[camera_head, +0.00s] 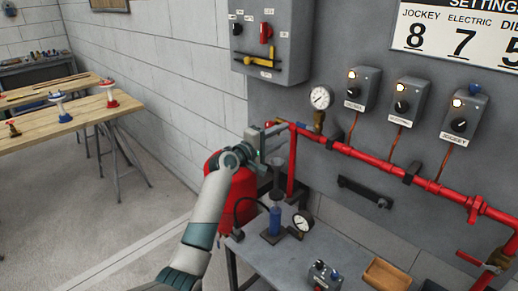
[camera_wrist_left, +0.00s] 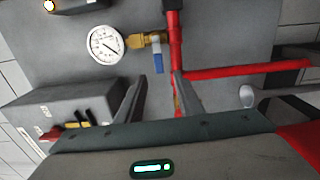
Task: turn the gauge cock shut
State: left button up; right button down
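The gauge cock (camera_head: 318,118) is a small brass fitting between the red pipe and a round white gauge (camera_head: 321,97). Its blue lever (camera_head: 301,125) points left along the pipe in the head view. In the left wrist view the brass cock (camera_wrist_left: 147,40) and the blue lever (camera_wrist_left: 158,60) show clearly, the lever crosswise to the brass body. My left gripper (camera_head: 278,142) is left of the lever. In the left wrist view its two fingers (camera_wrist_left: 158,88) are spread, with the lever just beyond the tips and apart from them. My right gripper is out of view.
The red pipe (camera_head: 350,152) runs along the wall panel, with a branch dropping beside my gripper. Three grey switch boxes (camera_head: 409,98) sit above it. A grey control box (camera_head: 271,40) hangs above my gripper.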

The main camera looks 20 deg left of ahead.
pick_arm(q)
jog(key=b+v, duration=0.2)
jog(key=v, duration=0.8)
jog(key=shift+w+a, duration=0.1)
